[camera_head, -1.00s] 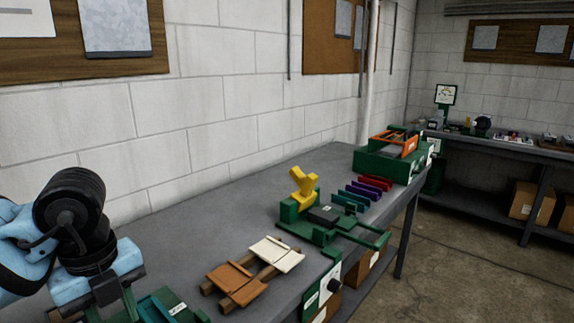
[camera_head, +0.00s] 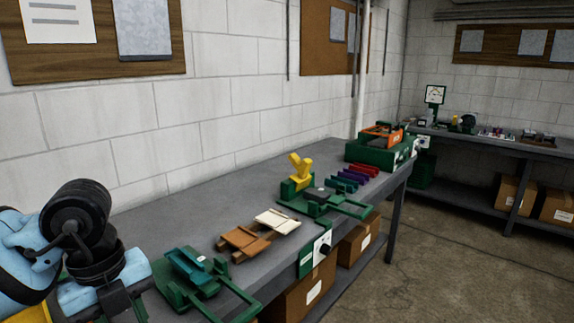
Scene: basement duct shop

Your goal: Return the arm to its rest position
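My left arm comes in at the lower left of the head view, with a blue and black wrist over the near end of the grey workbench (camera_head: 150,215). Its gripper fingers are cut off or hidden at the bottom edge, so I cannot see what they do. My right arm and gripper are not in view. On the bench near my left wrist is a green fixture with a teal piece (camera_head: 187,266). Beyond it lie a brown panel (camera_head: 243,239) and a cream panel (camera_head: 278,221) on wooden strips.
Farther along stand a green fixture with a yellow Y-shaped handle (camera_head: 301,168), several coloured strips (camera_head: 352,179) and a green box with an orange frame (camera_head: 382,152). Cardboard boxes (camera_head: 310,292) sit below the bench. The concrete floor (camera_head: 440,255) at the right is open.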

